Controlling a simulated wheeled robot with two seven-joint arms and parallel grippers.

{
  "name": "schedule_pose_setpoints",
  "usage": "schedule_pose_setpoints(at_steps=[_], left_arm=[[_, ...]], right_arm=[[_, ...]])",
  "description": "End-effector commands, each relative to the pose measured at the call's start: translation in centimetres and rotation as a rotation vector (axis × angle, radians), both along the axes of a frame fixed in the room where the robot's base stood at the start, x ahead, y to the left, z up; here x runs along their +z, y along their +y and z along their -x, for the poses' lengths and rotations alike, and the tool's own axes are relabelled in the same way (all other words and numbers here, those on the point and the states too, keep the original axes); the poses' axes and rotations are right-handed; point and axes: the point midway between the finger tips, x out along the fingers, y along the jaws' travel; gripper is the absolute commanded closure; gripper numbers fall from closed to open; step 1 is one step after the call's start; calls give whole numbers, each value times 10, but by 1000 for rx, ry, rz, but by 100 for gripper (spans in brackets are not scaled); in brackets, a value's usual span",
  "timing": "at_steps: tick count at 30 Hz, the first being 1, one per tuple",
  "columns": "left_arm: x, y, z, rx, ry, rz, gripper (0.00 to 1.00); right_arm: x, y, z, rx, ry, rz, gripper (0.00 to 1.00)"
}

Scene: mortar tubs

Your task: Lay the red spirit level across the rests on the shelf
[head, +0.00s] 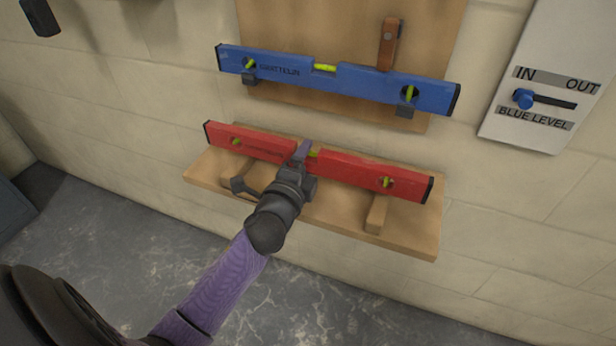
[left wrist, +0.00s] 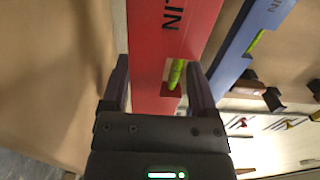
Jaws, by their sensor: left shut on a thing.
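The red spirit level (head: 350,170) lies lengthwise along the wooden shelf (head: 410,235), at its two wooden rests. The right rest (head: 376,214) sticks out in front of the level; the left rest (head: 232,166) shows partly behind my gripper. I cannot tell whether the level touches the rests or hangs just above them. My left gripper (head: 301,162) is shut on the level near its middle, from the front. In the left wrist view its fingers (left wrist: 160,88) stand on either side of the red level (left wrist: 170,45). My right gripper is not in view.
A blue spirit level (head: 300,72) sits on dark brackets on a wooden board (head: 340,20) above, with a brown strap (head: 390,45) at it. A white panel (head: 550,75) marked IN, OUT and BLUE LEVEL is on the wall at right. Below the shelf is open floor.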

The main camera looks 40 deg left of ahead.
Motion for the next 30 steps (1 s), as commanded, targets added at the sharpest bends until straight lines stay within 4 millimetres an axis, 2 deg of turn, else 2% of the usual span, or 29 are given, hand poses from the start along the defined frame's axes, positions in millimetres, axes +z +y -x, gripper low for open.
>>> schedule_pose_setpoints(at_steps=[1, 2, 8, 18, 19, 22, 30], left_arm=[[-18, 0, 0, 0, 4, 1, 100], [-19, 0, 0, 0, 3, 1, 100], [-12, 0, 0, -1, -3, -1, 100], [-23, 0, 0, -1, -1, 0, 100], [-23, 0, 0, -1, 0, 0, 20], [-22, 0, 0, -1, 0, 0, 0], [-17, 0, 0, -1, -2, -1, 0]], right_arm=[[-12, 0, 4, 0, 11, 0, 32], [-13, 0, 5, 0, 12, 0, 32], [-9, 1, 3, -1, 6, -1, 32], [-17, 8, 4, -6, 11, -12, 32], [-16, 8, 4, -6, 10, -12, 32], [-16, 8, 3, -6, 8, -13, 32], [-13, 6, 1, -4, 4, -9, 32]])
